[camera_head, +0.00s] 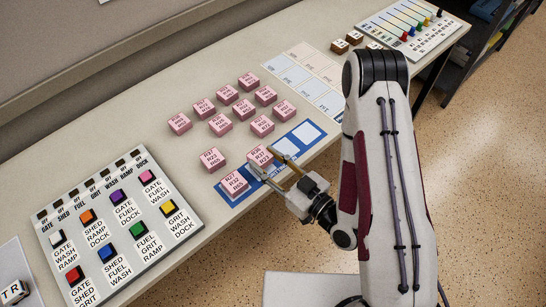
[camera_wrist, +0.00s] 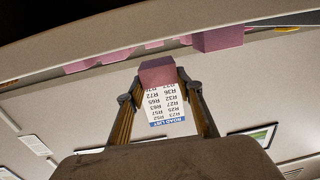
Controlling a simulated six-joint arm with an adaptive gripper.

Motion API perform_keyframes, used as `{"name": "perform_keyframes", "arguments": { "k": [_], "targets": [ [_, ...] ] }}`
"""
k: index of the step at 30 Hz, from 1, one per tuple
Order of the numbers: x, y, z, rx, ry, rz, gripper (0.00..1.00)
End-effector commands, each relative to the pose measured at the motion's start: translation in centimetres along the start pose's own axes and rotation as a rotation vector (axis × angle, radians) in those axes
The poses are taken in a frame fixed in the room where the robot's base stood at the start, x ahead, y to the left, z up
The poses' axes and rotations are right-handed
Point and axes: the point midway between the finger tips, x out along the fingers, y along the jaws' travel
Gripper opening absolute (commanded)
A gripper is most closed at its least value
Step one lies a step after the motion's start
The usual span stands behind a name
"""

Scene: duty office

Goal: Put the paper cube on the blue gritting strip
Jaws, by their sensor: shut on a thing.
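The pink paper cube (camera_head: 260,156), printed with road numbers, is between the fingertips of my gripper (camera_head: 269,166). It also shows pink between the fingers in the wrist view (camera_wrist: 157,73). My gripper is shut on it. In the head view it appears over the middle of the blue gritting strip (camera_head: 243,196); I cannot tell whether it touches the strip. Another pink cube (camera_head: 234,183) sits on the strip's near left end. White squares show bare at the strip's far right end. My fingers hide part of the strip.
Several pink cubes (camera_head: 224,95) stand behind the strip, one (camera_head: 212,159) close by on its left. A board of coloured buttons (camera_head: 130,230) lies at the left. A pale printed sheet (camera_head: 303,77) lies beyond the strip. A peg board (camera_head: 410,30) stands at the far right.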

Motion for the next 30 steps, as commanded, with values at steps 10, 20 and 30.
{"name": "perform_keyframes", "arguments": {
  "k": [10,20,30],
  "targets": [
    [0.0,0.0,0.2,0.000,0.001,0.000,0.11],
    [0.1,0.0,1.9,0.002,0.000,-0.001,0.11],
    [0.1,0.0,3.0,0.000,0.001,0.000,0.11]
  ]
}}
